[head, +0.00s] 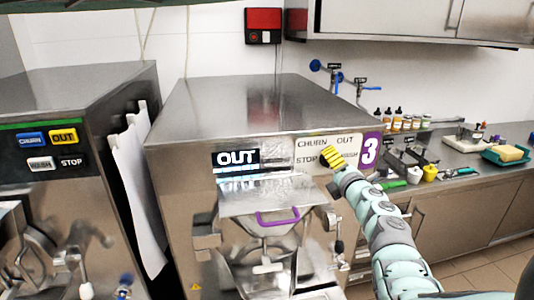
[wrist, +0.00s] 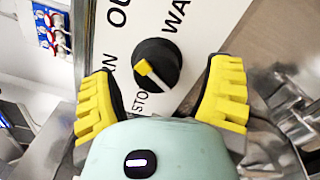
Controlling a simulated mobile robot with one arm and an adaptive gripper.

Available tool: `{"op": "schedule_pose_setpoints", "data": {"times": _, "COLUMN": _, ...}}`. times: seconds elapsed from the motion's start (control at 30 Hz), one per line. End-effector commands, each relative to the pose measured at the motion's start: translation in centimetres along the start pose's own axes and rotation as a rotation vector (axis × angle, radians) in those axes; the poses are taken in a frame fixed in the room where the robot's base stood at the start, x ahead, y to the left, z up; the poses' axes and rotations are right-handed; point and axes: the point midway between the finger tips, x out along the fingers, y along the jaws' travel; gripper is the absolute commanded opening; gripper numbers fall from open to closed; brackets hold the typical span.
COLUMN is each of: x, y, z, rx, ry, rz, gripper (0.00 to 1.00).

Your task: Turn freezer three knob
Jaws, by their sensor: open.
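Freezer three (head: 250,105) is the steel machine in the middle of the head view, with a purple "3" label on its front. Its white knob panel (head: 312,144) reads CHURN, OUT and STOP, with another word partly covered by my gripper. In the wrist view the round black knob (wrist: 160,62) has a pale pointer bar with a yellow end at the upper left. My gripper (wrist: 163,80) is open, its yellow fingers on either side below the knob, with visible gaps. In the head view my gripper (head: 332,158) hides the knob.
A display (head: 236,158) on freezer three reads OUT. Below it are a steel hopper with a purple handle (head: 278,217) and dispensing parts. Another freezer (head: 70,90) with labelled buttons stands left. A counter (head: 450,180) with bottles and tools is right.

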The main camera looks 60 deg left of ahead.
Motion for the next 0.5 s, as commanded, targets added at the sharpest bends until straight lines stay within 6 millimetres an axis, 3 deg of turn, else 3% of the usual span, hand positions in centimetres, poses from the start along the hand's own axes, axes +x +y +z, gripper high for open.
{"op": "schedule_pose_setpoints", "data": {"times": 0.5, "x": -5.8, "y": 0.3, "z": -0.7, "rx": -0.004, "ry": 0.017, "rz": 0.006, "gripper": 0.78}}
